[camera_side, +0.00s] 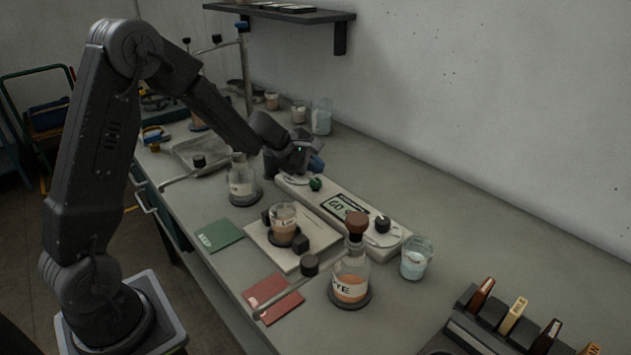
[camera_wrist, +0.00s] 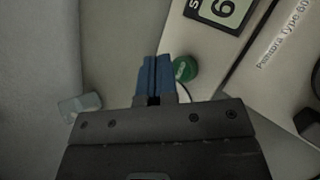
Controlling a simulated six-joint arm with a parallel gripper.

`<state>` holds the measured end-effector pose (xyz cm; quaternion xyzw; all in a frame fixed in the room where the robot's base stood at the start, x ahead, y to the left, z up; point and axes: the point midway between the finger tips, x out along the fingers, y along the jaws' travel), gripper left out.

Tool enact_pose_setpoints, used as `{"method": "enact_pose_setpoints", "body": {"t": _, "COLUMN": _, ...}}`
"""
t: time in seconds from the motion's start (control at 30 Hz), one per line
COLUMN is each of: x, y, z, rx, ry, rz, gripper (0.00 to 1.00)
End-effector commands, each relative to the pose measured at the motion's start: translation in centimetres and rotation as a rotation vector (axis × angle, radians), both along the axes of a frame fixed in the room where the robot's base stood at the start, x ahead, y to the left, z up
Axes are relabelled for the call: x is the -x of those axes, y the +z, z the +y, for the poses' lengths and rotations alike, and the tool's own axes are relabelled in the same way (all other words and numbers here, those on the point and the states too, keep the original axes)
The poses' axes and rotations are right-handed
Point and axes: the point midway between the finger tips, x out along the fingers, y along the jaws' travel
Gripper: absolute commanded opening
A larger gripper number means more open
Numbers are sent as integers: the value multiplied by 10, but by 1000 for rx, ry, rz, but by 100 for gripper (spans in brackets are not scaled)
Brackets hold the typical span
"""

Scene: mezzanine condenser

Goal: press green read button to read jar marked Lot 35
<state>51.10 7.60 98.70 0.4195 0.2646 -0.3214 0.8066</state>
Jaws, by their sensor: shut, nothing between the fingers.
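The green button (camera_side: 316,184) is a round knob at the far end of a pale instrument (camera_side: 384,214) with a small display (camera_side: 346,205). In the wrist view the green button (camera_wrist: 185,68) is just right of my blue fingertips. My gripper (camera_side: 317,163) is shut and empty, its fingers (camera_wrist: 154,76) together above and beside the button; I cannot tell whether they touch it.
A stoppered flask (camera_side: 350,284) and a glass beaker (camera_side: 417,260) stand near the instrument's near end. Another flask (camera_side: 241,185) stands left of my gripper. Green (camera_side: 219,235) and red (camera_side: 272,296) cards lie at the front edge. A rack (camera_side: 500,328) is at lower right.

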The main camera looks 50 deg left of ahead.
Motion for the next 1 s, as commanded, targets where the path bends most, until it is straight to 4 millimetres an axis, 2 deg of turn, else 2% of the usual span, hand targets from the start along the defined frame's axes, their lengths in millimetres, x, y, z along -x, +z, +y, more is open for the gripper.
{"method": "enact_pose_setpoints", "body": {"t": 0.2, "x": 0, "y": 23, "z": 1, "rx": -1, "ry": 1, "rz": -4, "gripper": 0}}
{"method": "enact_pose_setpoints", "body": {"t": 0.43, "x": 0, "y": 41, "z": 1, "rx": -1, "ry": 1, "rz": -3, "gripper": 0}}
{"method": "enact_pose_setpoints", "body": {"t": 1.0, "x": 0, "y": 42, "z": 0, "rx": 0, "ry": 2, "rz": 0, "gripper": 0}}
